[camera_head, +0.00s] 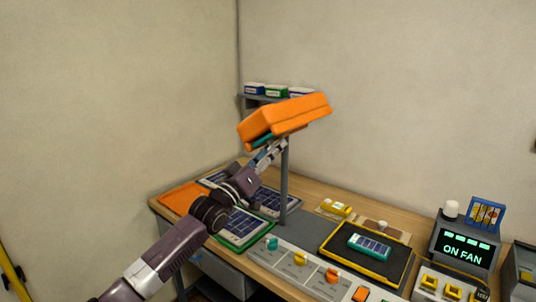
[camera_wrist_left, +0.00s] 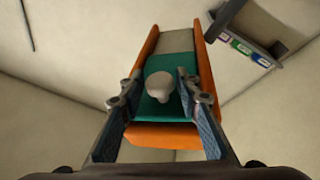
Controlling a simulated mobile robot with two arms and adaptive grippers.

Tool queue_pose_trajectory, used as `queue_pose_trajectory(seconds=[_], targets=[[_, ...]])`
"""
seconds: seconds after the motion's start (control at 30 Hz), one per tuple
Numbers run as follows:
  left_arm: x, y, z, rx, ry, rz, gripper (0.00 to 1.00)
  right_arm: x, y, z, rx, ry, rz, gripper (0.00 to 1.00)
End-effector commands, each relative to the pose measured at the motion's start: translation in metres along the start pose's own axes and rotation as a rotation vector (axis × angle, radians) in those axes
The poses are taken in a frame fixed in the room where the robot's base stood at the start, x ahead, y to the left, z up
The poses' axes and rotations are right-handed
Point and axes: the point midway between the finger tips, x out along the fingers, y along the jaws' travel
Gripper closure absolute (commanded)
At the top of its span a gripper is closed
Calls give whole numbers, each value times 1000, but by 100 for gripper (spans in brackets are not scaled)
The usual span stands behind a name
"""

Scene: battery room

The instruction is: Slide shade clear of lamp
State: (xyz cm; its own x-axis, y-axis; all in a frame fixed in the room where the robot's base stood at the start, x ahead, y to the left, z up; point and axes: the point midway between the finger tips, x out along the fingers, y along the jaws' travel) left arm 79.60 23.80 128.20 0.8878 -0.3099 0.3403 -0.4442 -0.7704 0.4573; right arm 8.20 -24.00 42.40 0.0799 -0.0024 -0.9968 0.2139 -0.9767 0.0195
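The lamp head is an orange housing (camera_head: 287,117) on a grey post (camera_head: 284,185) above the bench. Its underside shows in the left wrist view, with orange side rails (camera_wrist_left: 207,75), a teal panel (camera_wrist_left: 150,108) that looks like the shade, and a pale grey strip (camera_wrist_left: 175,40) beyond it. A pale round knob (camera_wrist_left: 160,84) sticks out of the teal panel. My left gripper (camera_head: 272,150) reaches up under the housing. Its fingers stand apart on either side of the knob, with visible gaps. Whether they touch the panel cannot be told. My right gripper is not in view.
Dark blue solar panels (camera_head: 270,199) lie on the wooden bench under my arm. A control strip (camera_head: 310,270), a black tray (camera_head: 340,238) with a teal battery (camera_head: 369,247), and an "ON FAN" display (camera_head: 463,249) stand to the right. A small shelf (camera_head: 250,103) is behind the lamp.

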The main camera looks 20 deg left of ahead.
Motion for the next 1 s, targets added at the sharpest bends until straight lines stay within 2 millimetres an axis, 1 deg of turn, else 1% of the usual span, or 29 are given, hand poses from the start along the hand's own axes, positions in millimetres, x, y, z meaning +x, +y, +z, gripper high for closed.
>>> queue_pose_trajectory(seconds=[0.03,0.17,0.5,0.7,0.83,1.0], targets=[[-3,-1,1,0,-1,-1,69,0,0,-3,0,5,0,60],[-16,-1,1,0,-2,-1,69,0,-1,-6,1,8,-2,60],[-76,-1,1,1,-3,-1,69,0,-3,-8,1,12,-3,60],[-104,-1,1,1,-2,-2,69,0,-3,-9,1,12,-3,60],[-115,-1,1,0,-2,-2,69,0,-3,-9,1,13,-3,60],[-120,0,0,1,0,-1,69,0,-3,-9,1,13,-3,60]])
